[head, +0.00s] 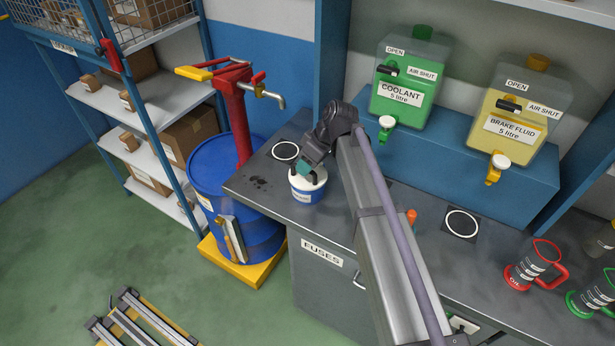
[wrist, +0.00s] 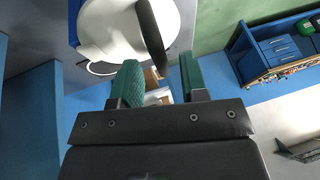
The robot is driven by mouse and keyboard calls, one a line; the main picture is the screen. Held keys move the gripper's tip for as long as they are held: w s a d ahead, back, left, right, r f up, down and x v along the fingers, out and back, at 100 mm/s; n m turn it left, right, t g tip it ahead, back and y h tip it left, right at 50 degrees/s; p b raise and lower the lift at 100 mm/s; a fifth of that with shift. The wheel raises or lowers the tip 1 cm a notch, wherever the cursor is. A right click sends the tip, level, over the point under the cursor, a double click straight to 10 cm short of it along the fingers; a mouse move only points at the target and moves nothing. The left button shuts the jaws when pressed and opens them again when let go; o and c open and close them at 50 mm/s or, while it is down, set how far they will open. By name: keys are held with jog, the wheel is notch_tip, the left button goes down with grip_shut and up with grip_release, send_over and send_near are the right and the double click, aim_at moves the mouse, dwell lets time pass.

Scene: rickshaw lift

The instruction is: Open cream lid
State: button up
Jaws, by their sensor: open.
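A small tub (head: 304,195) with a blue and white body stands on the grey bench near its left corner. Its cream lid (head: 318,184) is on top, partly hidden by my gripper (head: 306,169). In the wrist view the pale lid (wrist: 112,22) fills the top, with a dark curved handle (wrist: 150,30) across it. My gripper is open there too (wrist: 160,75), its green fingers on either side of the handle's lower end. I cannot tell whether they touch it.
A ringed black mat (head: 285,151) lies behind the tub. A blue drum (head: 218,178) with a red pump stands left of the bench. Coolant (head: 403,94) and brake fluid (head: 508,128) containers sit on a raised blue shelf. Measuring jugs (head: 536,264) stand at right.

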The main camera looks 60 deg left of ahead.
jog(key=shift+s+f, duration=0.1)
jog(key=shift+f, duration=0.05)
grip_shut()
dwell(0.4)
